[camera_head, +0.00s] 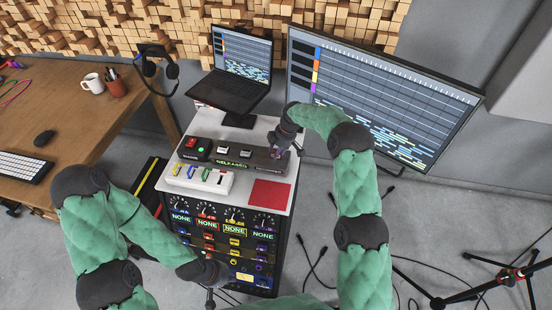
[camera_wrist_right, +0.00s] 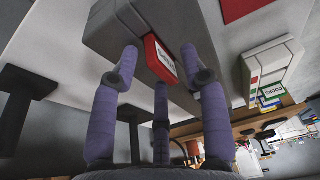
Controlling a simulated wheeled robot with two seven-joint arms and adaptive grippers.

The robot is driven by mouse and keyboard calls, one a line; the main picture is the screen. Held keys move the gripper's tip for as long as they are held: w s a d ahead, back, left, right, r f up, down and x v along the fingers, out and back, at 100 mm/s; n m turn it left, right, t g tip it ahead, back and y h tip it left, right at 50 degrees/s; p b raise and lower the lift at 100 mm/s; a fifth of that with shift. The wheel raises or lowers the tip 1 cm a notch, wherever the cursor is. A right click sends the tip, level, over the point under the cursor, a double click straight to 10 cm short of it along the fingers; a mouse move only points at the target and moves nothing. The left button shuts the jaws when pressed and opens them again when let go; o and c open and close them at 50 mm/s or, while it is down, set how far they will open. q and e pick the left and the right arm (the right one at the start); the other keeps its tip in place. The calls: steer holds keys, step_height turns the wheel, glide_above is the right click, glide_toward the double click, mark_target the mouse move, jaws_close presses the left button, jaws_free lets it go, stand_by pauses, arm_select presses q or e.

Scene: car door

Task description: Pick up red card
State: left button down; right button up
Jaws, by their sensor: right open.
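A red card with a white label (camera_wrist_right: 158,58) sticks out of the end of the dark grey device (camera_head: 232,152) in the right wrist view. Its label is too small to read. My right gripper (camera_head: 279,152) is at the right end of this device in the head view. In the wrist view, its purple fingers (camera_wrist_right: 160,62) are open, with the card's end between and beyond the fingertips. I cannot tell whether they touch it. In the head view the card is hidden by my gripper. My left gripper (camera_head: 211,280) is low, in front of the rack, with its fingers mostly hidden.
A flat red square (camera_head: 269,194) lies on the white top of the rack (camera_head: 236,212). A white holder with coloured cards (camera_head: 200,178) stands left of it. A laptop (camera_head: 237,80) and a large monitor (camera_head: 382,95) are behind. Cables and a tripod stand are at right.

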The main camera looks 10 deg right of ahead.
jaws_close()
